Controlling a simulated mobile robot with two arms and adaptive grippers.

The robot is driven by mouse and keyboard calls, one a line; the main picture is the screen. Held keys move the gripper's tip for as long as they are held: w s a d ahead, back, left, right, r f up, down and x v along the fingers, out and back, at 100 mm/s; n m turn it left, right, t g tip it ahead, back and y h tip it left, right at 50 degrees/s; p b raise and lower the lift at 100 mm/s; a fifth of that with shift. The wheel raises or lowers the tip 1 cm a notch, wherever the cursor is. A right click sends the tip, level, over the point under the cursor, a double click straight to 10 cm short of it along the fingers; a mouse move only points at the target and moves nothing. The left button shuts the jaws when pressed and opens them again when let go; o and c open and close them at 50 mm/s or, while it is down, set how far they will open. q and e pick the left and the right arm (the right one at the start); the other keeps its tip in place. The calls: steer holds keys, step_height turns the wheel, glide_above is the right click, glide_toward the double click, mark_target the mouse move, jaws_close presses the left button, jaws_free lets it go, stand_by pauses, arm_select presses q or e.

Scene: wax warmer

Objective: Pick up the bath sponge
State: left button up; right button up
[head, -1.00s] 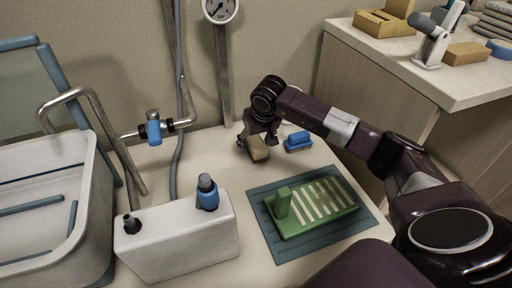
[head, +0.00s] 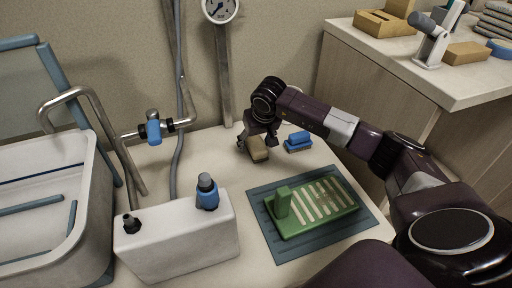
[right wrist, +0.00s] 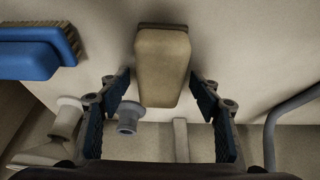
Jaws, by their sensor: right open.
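The bath sponge, a tan rounded block (head: 257,149), stands on the counter near the back wall, left of a blue brush. My right gripper (head: 258,137) is directly at it, partly covering its top in the head view. In the right wrist view the sponge (right wrist: 162,62) lies between the two open fingers (right wrist: 159,76), with a visible gap on each side. I see no finger pressed on it. My left gripper is not in view.
The blue brush (head: 298,141) stands close right of the sponge. In front are a green slatted tray (head: 345,190) on a dark mat (head: 284,249) and a white box (head: 175,245) with a blue-collared knob. A basin (head: 98,200) is at left; pipes rise behind.

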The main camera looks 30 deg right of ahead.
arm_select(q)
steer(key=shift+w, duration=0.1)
arm_select(e)
steer(key=shift+c, duration=0.3)
steer(key=c, duration=1)
steer(key=shift+o, duration=0.2)
steer(key=shift+r, duration=0.1)
steer(key=shift+r, duration=0.15)
step_height(320, 180, up, 4)
steer(key=shift+w+d+f+p, duration=0.1)
steer(key=shift+w+p, duration=0.05)
steer(key=shift+p, duration=0.5)
step_height(320, 180, up, 8)
steer(key=p, duration=0.2)
step_height(320, 180, up, 7)
glide_above(255, 140)
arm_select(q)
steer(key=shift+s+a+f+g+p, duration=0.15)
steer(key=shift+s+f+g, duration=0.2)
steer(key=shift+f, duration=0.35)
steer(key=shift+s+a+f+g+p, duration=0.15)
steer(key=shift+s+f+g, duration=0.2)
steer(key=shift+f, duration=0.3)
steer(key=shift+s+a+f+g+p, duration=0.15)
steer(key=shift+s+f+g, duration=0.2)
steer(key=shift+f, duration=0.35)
arm_select(e)
steer(key=shift+r, duration=0.55)
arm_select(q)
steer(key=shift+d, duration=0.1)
